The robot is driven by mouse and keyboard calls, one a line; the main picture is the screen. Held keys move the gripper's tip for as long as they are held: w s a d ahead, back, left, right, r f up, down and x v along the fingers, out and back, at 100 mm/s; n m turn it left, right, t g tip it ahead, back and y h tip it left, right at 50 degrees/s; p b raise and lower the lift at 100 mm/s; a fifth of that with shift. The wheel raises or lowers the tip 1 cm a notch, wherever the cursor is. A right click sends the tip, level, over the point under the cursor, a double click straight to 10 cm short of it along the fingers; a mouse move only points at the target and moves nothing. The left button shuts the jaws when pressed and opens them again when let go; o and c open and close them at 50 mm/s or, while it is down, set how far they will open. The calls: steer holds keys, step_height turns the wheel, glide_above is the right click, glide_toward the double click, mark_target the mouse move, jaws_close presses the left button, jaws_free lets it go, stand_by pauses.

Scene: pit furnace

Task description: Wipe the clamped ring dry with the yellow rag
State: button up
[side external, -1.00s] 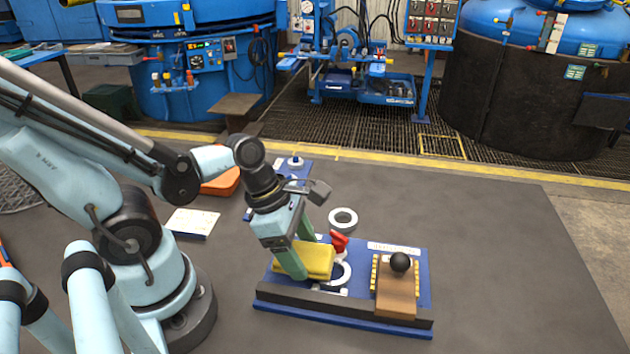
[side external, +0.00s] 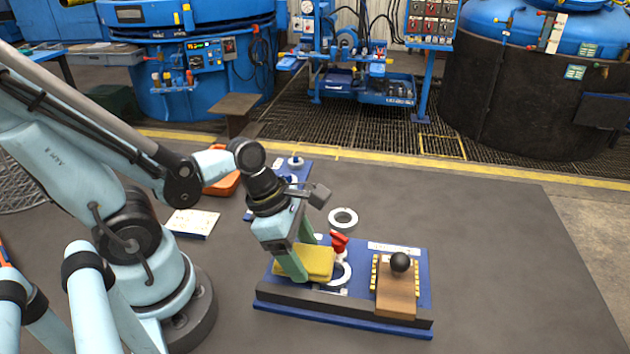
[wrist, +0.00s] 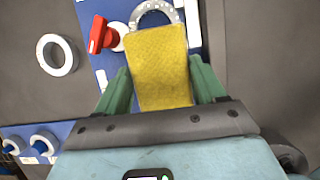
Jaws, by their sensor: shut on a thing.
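The yellow rag (side external: 304,262) is a folded pad between the green fingers of my gripper (side external: 297,262). In the wrist view the rag (wrist: 160,68) sits between both fingertips of my gripper (wrist: 163,82), which is shut on it. The clamped ring (side external: 341,274) lies on a blue board (side external: 354,255), just right of the rag. In the wrist view the ring (wrist: 143,11) shows at the top, partly hidden by the rag's far end. A red clamp handle (side external: 338,241) stands beside the ring. Whether the rag touches the ring I cannot tell.
A loose grey ring (side external: 343,218) lies on the table behind the board. A brown block with a black knob (side external: 399,262) sits at the board's right. A dark rail (side external: 340,302) runs along its front. An orange bin (side external: 222,184) and white card (side external: 192,222) are behind left. The table's right is clear.

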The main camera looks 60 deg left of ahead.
steer(key=shift+f, duration=0.15)
steer(key=shift+w+d, duration=0.1)
steer(key=shift+w, duration=0.05)
steer(key=shift+w+d, duration=0.6)
steer(key=shift+s+a, duration=0.15)
steer(key=shift+s, duration=0.05)
stand_by(0.5)
steer(key=shift+s+a+f, duration=0.1)
steer(key=shift+s+a, duration=0.5)
steer(key=shift+d, duration=0.1)
steer(key=shift+w+d, duration=0.65)
steer(key=shift+w, duration=0.1)
steer(key=shift+c, duration=0.3)
